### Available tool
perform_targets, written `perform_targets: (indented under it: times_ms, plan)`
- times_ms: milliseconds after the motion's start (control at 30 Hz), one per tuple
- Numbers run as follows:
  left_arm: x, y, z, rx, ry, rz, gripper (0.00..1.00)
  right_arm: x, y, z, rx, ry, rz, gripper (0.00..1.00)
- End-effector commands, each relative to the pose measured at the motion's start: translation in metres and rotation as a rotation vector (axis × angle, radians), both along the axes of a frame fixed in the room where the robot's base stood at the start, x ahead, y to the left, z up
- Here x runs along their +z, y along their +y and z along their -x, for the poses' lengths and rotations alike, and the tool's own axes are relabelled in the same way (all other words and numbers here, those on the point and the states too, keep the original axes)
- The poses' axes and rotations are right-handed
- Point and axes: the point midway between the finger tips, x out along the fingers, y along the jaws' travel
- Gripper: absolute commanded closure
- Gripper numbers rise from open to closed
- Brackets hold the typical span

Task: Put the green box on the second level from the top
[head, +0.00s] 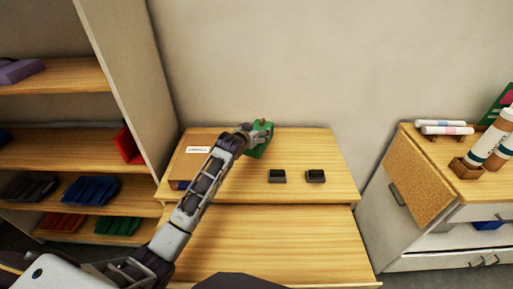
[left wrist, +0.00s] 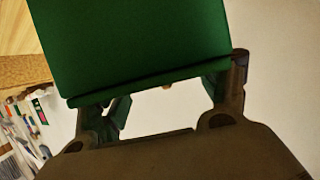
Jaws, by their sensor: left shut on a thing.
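The green box (head: 259,149) is at the back of the middle table in the head view, at the end of my left arm. My left gripper (head: 251,134) is shut on it. In the left wrist view the green box (left wrist: 130,40) fills the upper middle, between the two fingers of my left gripper (left wrist: 165,98). I cannot tell whether the box touches the table top. The shelf unit (head: 60,155) stands at the left with several levels; a purple thing (head: 20,70) lies on a high level and a red one (head: 128,145) stands on the level below. My right gripper is not in view.
The middle table (head: 300,240) holds a cardboard box (head: 190,160) and two small black things (head: 277,176) (head: 316,176). Blue, red and green trays fill the lower shelf levels. A cabinet (head: 425,180) with markers and bottles stands at the right. The table's lower front surface is clear.

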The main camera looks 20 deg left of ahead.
Motion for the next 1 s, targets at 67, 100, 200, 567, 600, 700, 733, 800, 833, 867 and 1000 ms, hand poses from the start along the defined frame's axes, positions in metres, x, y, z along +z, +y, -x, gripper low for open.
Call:
perform_targets:
  times_ms: [67,100,200,567,600,700,733,800,833,867,1000]
  plan:
    - [-0.011,0.000,0.000,0.000,0.001,0.000,0.63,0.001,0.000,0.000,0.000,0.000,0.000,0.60]
    - [-0.017,0.000,0.000,0.000,0.000,0.000,0.63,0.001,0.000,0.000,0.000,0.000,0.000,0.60]
    - [-0.026,0.000,0.000,0.000,-0.001,0.000,0.63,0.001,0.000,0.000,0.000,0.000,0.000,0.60]
    - [-0.032,0.000,0.000,0.000,-0.003,0.000,0.63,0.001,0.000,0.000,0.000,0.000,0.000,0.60]
    - [-0.033,0.000,0.000,0.000,-0.003,0.000,0.63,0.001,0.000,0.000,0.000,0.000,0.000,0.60]
    - [-0.035,0.000,0.000,0.000,-0.002,0.000,0.63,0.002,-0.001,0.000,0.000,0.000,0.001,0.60]
    - [-0.037,0.000,0.000,0.000,-0.002,0.000,0.63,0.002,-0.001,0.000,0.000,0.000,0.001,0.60]
    - [-0.042,0.000,0.000,0.000,-0.001,0.000,0.63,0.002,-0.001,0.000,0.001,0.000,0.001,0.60]
    - [-0.046,0.000,0.000,0.000,-0.001,0.000,0.63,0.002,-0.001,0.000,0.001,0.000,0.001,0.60]
    - [-0.049,0.000,0.000,0.000,0.000,0.000,0.63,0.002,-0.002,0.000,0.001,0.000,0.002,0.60]
    - [-0.064,0.000,0.000,0.000,-0.001,0.000,0.63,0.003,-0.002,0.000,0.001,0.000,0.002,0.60]
